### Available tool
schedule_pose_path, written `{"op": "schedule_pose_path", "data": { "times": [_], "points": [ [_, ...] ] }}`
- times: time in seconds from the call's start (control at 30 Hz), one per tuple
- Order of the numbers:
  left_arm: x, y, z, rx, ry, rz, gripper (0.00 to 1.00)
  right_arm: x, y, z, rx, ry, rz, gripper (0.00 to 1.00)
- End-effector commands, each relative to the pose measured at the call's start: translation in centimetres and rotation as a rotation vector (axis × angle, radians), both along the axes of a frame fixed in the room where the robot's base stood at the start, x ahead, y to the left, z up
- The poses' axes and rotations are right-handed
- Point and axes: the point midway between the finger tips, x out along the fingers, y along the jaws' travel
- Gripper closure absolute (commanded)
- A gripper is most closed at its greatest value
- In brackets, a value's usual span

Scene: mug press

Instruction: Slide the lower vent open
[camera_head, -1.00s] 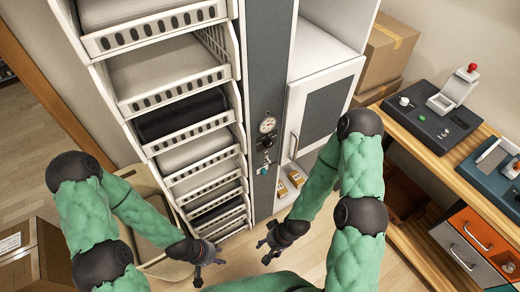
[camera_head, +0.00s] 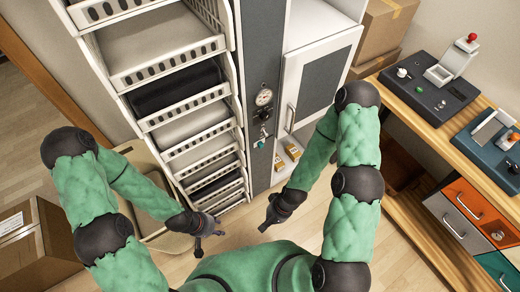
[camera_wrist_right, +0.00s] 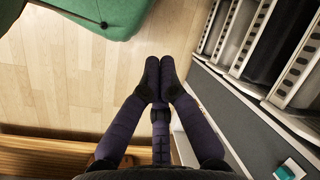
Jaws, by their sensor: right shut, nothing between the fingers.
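I cannot make out a lower vent in these views. A grey upright panel (camera_head: 260,60) carries a round gauge (camera_head: 264,97) and a small teal-handled valve (camera_head: 260,143); its lower part is partly out of sight. In the head view my left gripper (camera_head: 208,240) is open and empty, low in front of the basket rack. My right gripper (camera_head: 271,222) is shut and empty, below the panel and apart from it. In the right wrist view its fingertips (camera_wrist_right: 153,69) meet above the wooden floor. A teal part (camera_wrist_right: 288,170) shows on the grey panel there.
A rack of white baskets (camera_head: 170,85) stands left of the panel. A white cabinet with a grey door (camera_head: 321,85) stands right of it, with small yellow boxes (camera_head: 288,155) low down. A wooden workbench (camera_head: 450,145) stands at right. Cardboard boxes (camera_head: 35,250) sit at left.

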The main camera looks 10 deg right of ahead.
Motion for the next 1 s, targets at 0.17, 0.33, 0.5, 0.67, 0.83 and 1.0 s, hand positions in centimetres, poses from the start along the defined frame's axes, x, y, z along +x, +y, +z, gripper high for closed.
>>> {"op": "schedule_pose_path", "data": {
  "times": [0.17, 0.33, 0.5, 0.67, 0.83, 1.0],
  "points": [
    [0.0, 0.0, 0.5, 0.0, 0.0, 0.0, 0.6, -2.4, -0.1, -1.8, 0.007, 0.332, -0.374, 1.0],
    [0.0, 0.0, 0.9, 0.0, 0.0, 0.0, 0.6, -3.3, 1.8, -2.2, 0.062, 0.688, -0.784, 1.0],
    [0.0, 0.0, 1.3, 0.0, 0.0, 0.0, 0.6, -1.4, 4.4, -1.8, 0.175, 1.039, -1.178, 1.0],
    [0.0, 0.0, 1.6, 0.0, 0.0, 0.0, 0.6, 3.1, 6.0, -1.0, 0.348, 1.368, -1.511, 1.0],
    [0.0, 0.0, 2.0, 0.0, 0.0, 0.0, 0.6, 9.8, 5.0, -0.4, 0.624, 1.711, -1.796, 1.0],
    [0.0, 0.0, 2.3, 0.0, 0.0, 0.0, 0.6, 16.1, 1.2, 0.0, 0.971, 2.003, -1.953, 1.0]
  ]
}}
